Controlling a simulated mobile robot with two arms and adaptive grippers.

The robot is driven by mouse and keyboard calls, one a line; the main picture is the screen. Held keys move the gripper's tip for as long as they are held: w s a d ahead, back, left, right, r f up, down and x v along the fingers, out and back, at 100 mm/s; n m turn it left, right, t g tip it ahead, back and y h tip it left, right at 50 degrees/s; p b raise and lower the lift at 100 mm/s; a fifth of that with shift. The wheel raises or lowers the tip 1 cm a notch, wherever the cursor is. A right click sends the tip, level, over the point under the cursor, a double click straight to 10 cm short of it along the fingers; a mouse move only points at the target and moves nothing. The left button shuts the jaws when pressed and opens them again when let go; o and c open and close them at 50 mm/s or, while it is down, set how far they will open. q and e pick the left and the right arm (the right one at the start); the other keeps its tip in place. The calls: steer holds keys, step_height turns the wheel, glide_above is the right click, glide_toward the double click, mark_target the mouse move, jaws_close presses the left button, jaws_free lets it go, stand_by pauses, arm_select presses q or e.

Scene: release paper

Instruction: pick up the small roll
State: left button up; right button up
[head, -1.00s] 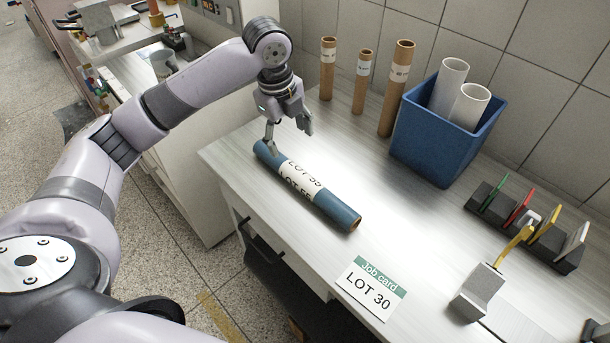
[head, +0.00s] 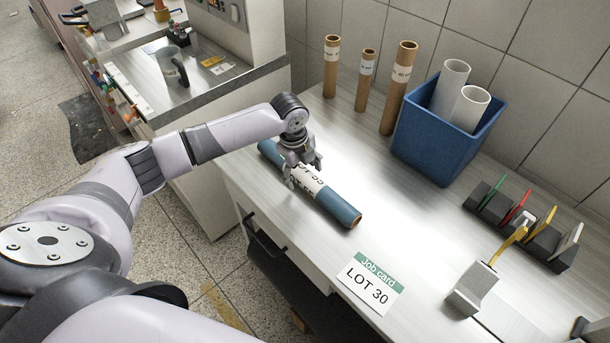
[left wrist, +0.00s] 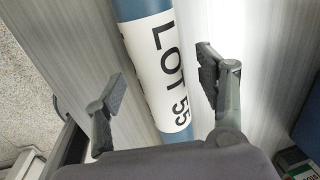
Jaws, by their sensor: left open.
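A blue roll (head: 335,205) with a white label reading LOT 55 lies on the bench; its label also shows in the left wrist view (left wrist: 158,60). My left gripper (head: 303,180) is over its label. In the left wrist view, the open fingers (left wrist: 160,88) stand on either side of the roll, with a gap on both sides. Three brown rolls stand upright at the back: a short thin one (head: 362,95), a taller one (head: 330,80) to its left and the tallest (head: 392,110) to its right. Their small labels are unreadable. My right gripper is not in view.
A blue bin (head: 435,150) holds two white tubes (head: 467,108). A job card (head: 368,285) reading LOT 30 lies at the bench's front. A grey block with a yellow arm (head: 473,290) and a rack of coloured tabs (head: 497,205) are at right.

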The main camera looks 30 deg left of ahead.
arm_select(q)
steer(key=shift+f, duration=0.45)
steer(key=c, duration=1.4)
steer(key=shift+w+r, duration=0.1)
steer(key=shift+c, duration=0.2)
